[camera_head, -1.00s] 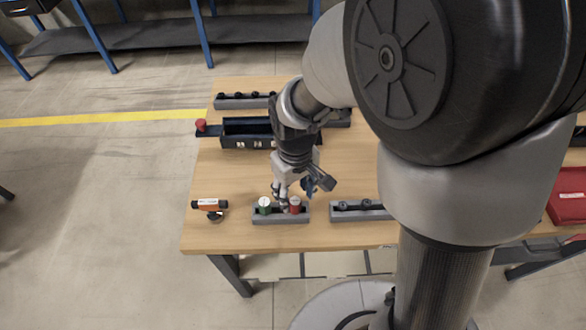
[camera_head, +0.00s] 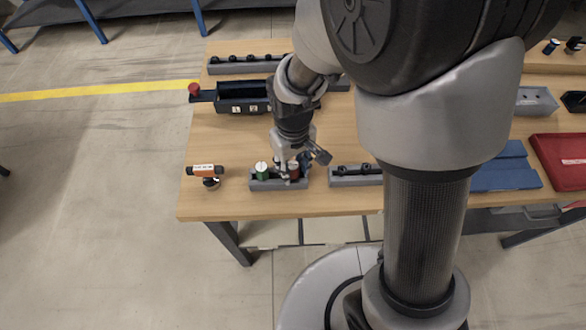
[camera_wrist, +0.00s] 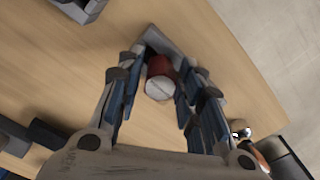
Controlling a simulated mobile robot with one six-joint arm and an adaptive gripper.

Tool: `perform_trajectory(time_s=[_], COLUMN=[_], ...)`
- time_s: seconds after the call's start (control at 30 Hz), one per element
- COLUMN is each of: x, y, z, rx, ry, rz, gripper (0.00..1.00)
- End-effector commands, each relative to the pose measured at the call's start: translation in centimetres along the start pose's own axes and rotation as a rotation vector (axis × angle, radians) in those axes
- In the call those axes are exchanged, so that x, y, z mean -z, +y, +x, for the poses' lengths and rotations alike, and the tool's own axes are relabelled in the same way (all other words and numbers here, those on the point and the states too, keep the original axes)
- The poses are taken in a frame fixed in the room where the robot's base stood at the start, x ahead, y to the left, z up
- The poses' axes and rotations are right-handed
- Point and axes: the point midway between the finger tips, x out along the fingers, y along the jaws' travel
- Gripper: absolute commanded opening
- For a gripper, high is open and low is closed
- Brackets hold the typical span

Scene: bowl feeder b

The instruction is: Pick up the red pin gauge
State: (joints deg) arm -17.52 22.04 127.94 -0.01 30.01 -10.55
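The red pin gauge (camera_head: 294,171) has a pale top and stands in a small grey holder (camera_head: 266,185) near the front of the wooden table. A green pin gauge (camera_head: 262,171) with a white top stands to its left. My gripper (camera_head: 290,174) is down at the red gauge and partly hides it. In the wrist view the red gauge (camera_wrist: 159,77) lies between the fingers of my gripper (camera_wrist: 158,68). The fingers are apart, with a visible gap on the left side and little room on the right. Contact on the right cannot be told.
An orange-and-black device (camera_head: 206,172) stands left of the holder. Another grey holder (camera_head: 355,175) with dark pieces is close on the right. A black tray (camera_head: 243,107) and a grey rack (camera_head: 246,66) lie behind. Bare table lies between these and the front holders.

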Motion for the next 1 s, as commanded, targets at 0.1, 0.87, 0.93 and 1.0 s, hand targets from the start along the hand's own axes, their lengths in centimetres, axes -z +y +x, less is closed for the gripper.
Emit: perform_trajectory(time_s=[0.1, 0.87, 0.93, 1.0], x=[0.0, 0.0, 0.1, 0.1], y=[0.0, 0.0, 0.0, 0.0], z=[0.0, -0.8, -1.6, -2.7], rx=[0.000, 0.000, 0.000, -0.001], ry=[0.000, 0.001, 0.002, 0.004], rz=[0.000, 0.000, 0.000, 0.000], gripper=[0.23, 0.00, 0.00, 0.00])
